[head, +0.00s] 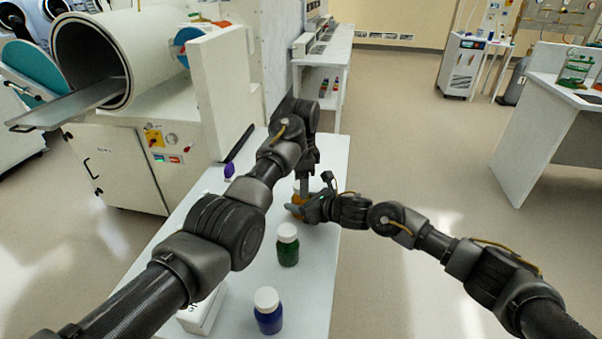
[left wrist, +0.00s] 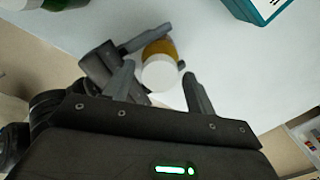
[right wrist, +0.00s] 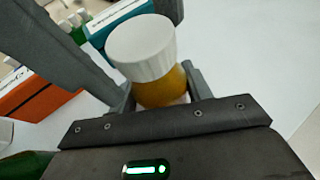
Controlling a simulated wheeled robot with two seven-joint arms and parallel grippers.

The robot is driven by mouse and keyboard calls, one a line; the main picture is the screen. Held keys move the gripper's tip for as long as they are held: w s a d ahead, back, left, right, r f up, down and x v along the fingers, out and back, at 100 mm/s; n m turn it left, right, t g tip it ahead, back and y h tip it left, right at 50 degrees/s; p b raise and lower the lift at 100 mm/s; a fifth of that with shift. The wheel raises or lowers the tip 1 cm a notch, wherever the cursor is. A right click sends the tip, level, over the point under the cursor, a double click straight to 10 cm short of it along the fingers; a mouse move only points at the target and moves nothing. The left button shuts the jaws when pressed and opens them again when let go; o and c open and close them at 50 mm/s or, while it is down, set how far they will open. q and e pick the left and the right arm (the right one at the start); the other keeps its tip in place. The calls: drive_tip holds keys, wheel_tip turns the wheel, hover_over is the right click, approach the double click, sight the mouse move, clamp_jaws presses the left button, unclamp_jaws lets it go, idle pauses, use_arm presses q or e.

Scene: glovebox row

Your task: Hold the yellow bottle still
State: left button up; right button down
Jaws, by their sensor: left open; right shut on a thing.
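The yellow bottle (right wrist: 162,88) has a white ribbed cap (right wrist: 141,46) and an amber-yellow body. It stands upright on the white table (head: 320,262). In the head view the bottle (head: 297,200) is mostly hidden behind my arms. My right gripper (head: 308,208) is shut on its body from the side; its fingers flank the bottle in the right wrist view (right wrist: 155,95). My left gripper (head: 304,180) is above the bottle, pointing down. In the left wrist view its open fingers (left wrist: 157,75) are on either side of the white cap, with gaps visible.
A green bottle (head: 288,250) and a blue bottle (head: 268,316), both white-capped, stand nearer on the table. A white box (head: 203,312) lies partly under my left arm. A teal box (left wrist: 262,8) and an orange box (right wrist: 38,98) are near the yellow bottle.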

use_arm(q)
drive_tip(key=shift+f, duration=0.1)
drive_tip(key=c, duration=1)
drive_tip(key=n, duration=0.3)
drive_tip(key=o, duration=1.1)
